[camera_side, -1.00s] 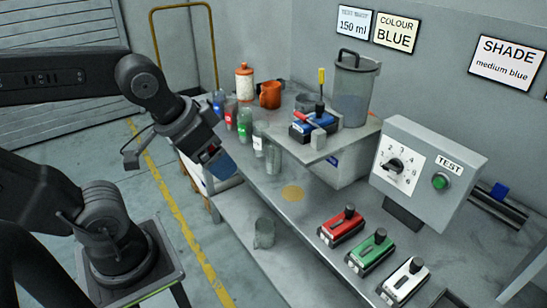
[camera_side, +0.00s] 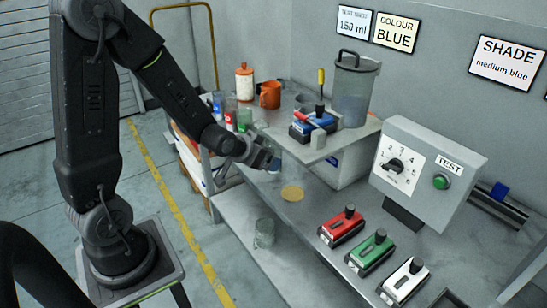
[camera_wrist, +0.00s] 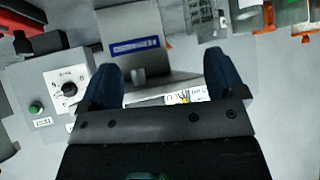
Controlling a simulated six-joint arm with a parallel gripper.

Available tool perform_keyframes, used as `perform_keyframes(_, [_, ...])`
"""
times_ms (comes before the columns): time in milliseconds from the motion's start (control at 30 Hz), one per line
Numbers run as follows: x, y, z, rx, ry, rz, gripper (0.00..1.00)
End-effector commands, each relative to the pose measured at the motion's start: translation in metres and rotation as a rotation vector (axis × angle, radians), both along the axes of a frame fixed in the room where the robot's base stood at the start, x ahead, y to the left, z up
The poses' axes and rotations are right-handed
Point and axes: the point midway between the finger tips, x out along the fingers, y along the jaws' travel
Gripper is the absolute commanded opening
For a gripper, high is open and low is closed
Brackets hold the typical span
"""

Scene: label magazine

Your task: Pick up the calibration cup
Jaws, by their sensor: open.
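Clear cups with coloured labels stand in a row at the left end of the bench, including a red-labelled one (camera_side: 230,112) and a green-labelled one (camera_side: 244,119). A clear handled glass (camera_side: 264,233) stands lower, below the bench's front edge. I cannot tell which is the calibration cup. My gripper (camera_side: 274,165) is at the bench's left front, before the grey box, and hides what is behind it. In the wrist view my gripper (camera_wrist: 165,82) has its two blue fingers wide apart with nothing clearly held; the blue-labelled grey box (camera_wrist: 126,25) lies beyond.
An orange mug (camera_side: 270,95), a white-and-orange bottle (camera_side: 244,82) and a lidded clear jug (camera_side: 354,88) stand at the back. A TEST box with a dial (camera_side: 424,175) and red (camera_side: 341,228), green (camera_side: 369,254) and white (camera_side: 403,283) devices stand at right.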

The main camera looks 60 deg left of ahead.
Motion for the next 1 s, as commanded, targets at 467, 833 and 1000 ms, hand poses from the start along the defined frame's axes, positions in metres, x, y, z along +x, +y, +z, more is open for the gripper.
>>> perform_keyframes(467, [-0.001,0.047,-0.104,0.086,-0.411,0.089,0.89])
perform_keyframes(833, [-0.033,0.043,-0.12,0.153,-0.683,0.128,0.89])
perform_keyframes(1000, [-0.024,0.048,-0.119,0.16,-0.71,0.129,0.89])
